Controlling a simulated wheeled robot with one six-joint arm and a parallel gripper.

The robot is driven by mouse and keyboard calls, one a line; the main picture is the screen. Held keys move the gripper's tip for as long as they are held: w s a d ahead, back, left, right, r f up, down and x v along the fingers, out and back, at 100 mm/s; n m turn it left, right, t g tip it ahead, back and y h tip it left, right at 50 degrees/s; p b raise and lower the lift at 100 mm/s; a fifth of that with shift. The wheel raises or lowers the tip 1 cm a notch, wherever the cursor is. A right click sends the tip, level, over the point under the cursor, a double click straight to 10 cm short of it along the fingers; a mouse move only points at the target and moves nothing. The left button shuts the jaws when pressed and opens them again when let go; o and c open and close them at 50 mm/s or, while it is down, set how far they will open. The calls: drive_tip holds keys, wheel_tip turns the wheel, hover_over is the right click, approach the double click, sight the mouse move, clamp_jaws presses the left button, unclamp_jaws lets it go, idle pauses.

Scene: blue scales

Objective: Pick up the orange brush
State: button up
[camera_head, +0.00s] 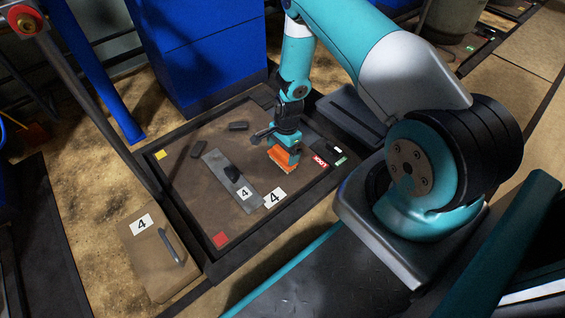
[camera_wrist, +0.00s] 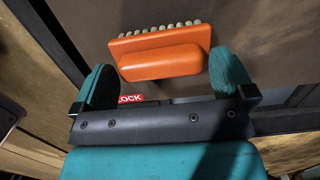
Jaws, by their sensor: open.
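The orange brush (camera_head: 279,158) is on the brown, dark-rimmed tray (camera_head: 168,206), right of its middle. It also shows in the wrist view (camera_wrist: 160,62), with a row of pale bristles along its far edge. My gripper (camera_head: 286,147) is lowered right over the brush and partly hides it in the head view. In the wrist view my gripper (camera_wrist: 163,66) is open, with one teal finger at each side of the brush and visible gaps. I cannot tell how far the fingertips are above the tray.
A grey plate (camera_head: 222,172) with a dark piece and a "4" label lies left of the brush. Dark blocks (camera_head: 238,126) lie farther back. A red label (camera_head: 320,160) lies right of the brush. A blue cabinet (camera_head: 200,50) stands behind the tray.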

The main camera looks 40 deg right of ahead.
sight(283, 151)
drive_tip(key=shift+f, duration=0.75)
drive_tip(key=shift+r, duration=0.1)
drive_tip(key=c, duration=0.8)
drive_tip(key=shift+o, duration=0.2)
drive_tip(key=shift+r, duration=0.1)
wheel_tip(283, 151, up, 20)
drive_tip(key=p, duration=1.1)
